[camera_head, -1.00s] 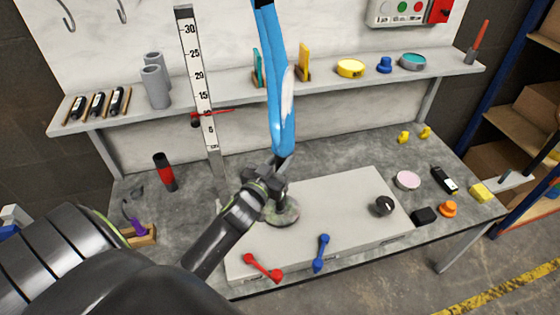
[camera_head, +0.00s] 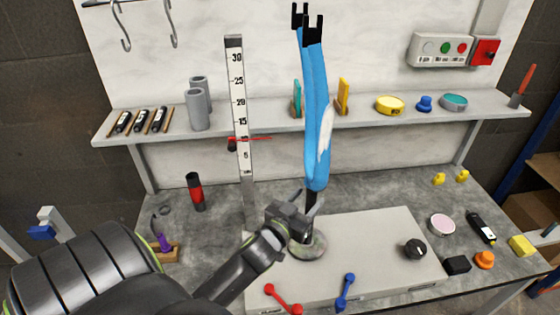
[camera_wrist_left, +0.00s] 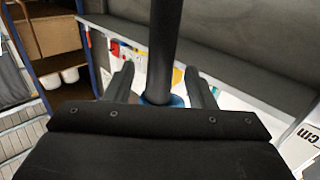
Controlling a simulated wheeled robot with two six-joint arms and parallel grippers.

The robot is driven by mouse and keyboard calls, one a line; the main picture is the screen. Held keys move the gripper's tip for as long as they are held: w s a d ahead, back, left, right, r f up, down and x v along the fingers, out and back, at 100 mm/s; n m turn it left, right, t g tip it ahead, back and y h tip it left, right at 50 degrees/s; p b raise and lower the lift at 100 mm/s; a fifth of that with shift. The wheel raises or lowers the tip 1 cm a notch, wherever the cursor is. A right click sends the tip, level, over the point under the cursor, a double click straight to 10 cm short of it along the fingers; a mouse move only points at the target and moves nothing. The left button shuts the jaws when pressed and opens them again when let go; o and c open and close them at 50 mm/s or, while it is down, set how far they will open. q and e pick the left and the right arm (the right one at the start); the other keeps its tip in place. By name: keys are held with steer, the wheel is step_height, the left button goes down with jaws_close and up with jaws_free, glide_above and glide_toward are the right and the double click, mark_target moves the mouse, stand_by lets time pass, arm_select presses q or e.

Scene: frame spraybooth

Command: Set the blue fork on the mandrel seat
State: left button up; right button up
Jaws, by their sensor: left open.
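The blue fork (camera_head: 315,125) stands upside down and nearly upright, its black ends at the top and its black stem at the bottom. The mandrel seat (camera_head: 312,250) is a round grey disc on the pale box top. The stem is above the disc; my gripper hides its lower end, so I cannot tell how it meets the seat. My left gripper (camera_head: 309,202) is open around the stem. In the left wrist view, the black stem (camera_wrist_left: 164,50) passes between the two fingers, with gaps on both sides. My right gripper is not in view.
A height scale (camera_head: 240,115) with a red pointer stands left of the fork. A shelf (camera_head: 275,127) with small parts runs behind it. On the box (camera_head: 370,235) are a black knob (camera_head: 415,249), a red lever (camera_head: 283,299) and a blue lever (camera_head: 345,292).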

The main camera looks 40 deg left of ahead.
arm_select(q)
steer(key=s+d+b, duration=0.1)
steer(key=s+b, duration=0.1)
steer(key=s, duration=1.2)
steer(key=shift+s+d+b, duration=0.25)
steer(key=shift+s+b, duration=0.1)
steer(key=shift+s, duration=0.05)
